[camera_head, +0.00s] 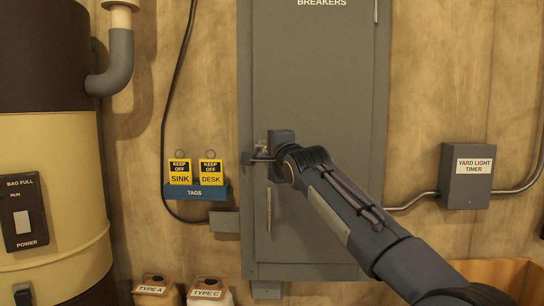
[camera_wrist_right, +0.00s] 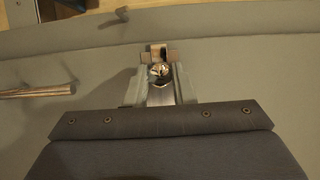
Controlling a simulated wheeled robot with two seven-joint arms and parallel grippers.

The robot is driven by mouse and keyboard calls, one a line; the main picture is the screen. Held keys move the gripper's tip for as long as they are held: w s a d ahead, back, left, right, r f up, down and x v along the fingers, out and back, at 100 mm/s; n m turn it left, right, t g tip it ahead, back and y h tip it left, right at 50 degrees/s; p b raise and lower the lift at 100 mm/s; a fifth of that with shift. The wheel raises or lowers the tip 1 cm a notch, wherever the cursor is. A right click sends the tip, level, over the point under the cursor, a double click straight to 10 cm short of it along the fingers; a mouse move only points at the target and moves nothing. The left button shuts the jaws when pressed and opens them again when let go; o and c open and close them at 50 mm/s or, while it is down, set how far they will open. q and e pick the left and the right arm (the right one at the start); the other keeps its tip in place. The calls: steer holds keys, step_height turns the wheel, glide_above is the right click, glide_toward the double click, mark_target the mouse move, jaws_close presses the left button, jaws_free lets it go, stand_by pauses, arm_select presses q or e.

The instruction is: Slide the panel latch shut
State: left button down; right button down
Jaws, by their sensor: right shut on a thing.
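The grey breaker panel door (camera_head: 315,80) stands upright against the wall, marked BREAKERS at its top. My right gripper (camera_head: 258,158) is at the door's left edge, partly hidden by my own arm. In the right wrist view the gripper (camera_wrist_right: 160,80) is shut on the small shiny metal knob of the latch (camera_wrist_right: 160,71). A brass-coloured piece (camera_wrist_right: 158,50) sits just beyond the knob, towards the door edge. How far the latch bolt reaches into it is too small to tell. My left gripper is not in view.
A vertical handle bar (camera_head: 269,210) is on the door below the gripper; it also shows in the wrist view (camera_wrist_right: 36,90). A blue tag holder (camera_head: 200,191) with two yellow tags is left of the panel.

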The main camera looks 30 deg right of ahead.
steer(key=c, duration=1.2)
jaws_free()
steer(key=shift+w+a, duration=0.15)
steer(key=shift+a, duration=0.1)
steer(key=shift+d, duration=0.1)
steer(key=s+a+b, duration=0.1)
steer(key=s+b, duration=0.4)
steer(key=s, duration=0.3)
steer(key=shift+a, duration=0.15)
